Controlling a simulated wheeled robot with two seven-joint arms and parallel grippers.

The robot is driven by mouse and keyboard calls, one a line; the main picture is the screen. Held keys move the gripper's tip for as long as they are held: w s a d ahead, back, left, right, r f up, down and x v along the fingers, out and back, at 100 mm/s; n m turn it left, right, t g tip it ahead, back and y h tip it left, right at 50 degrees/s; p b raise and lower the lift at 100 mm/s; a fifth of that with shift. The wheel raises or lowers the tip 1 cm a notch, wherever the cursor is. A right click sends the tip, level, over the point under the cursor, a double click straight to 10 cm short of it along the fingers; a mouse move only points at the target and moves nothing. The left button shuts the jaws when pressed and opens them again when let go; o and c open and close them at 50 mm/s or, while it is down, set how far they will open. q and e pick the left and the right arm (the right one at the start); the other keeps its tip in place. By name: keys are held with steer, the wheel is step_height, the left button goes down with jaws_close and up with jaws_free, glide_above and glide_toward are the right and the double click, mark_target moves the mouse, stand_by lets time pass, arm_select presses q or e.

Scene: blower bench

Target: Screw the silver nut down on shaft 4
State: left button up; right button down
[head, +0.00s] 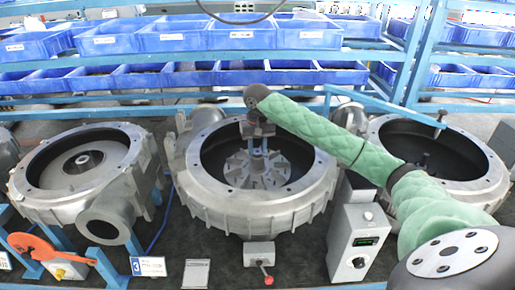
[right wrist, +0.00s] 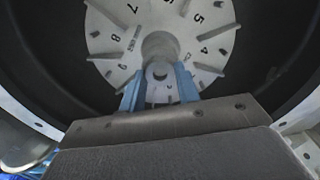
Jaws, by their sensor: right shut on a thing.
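My right gripper (head: 257,160) points down over the middle of the centre blower housing (head: 200,190). In the right wrist view its two blue fingers (right wrist: 158,90) are shut on a small round grey piece with a dark hole, the silver nut (right wrist: 158,72). The nut is at the hub of the finned, numbered impeller (right wrist: 120,40), which also shows in the head view (head: 240,180). The fingers hide much of the nut, and the shaft's thread cannot be made out. I cannot tell how far down the nut sits. My left gripper is not in view.
Other housings stand at left (head: 50,200) and right (head: 485,185). A control box (head: 357,240) and a small box with a red-knobbed lever (head: 260,252) are in front. A blue "3" sign (head: 148,266) stands front left. Blue bins (head: 170,38) line the rack behind.

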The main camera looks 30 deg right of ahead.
steer(key=m, duration=0.9)
steer(key=shift+m, duration=0.3)
steer(key=m, duration=1)
steer(key=c, duration=1.3)
jaws_free()
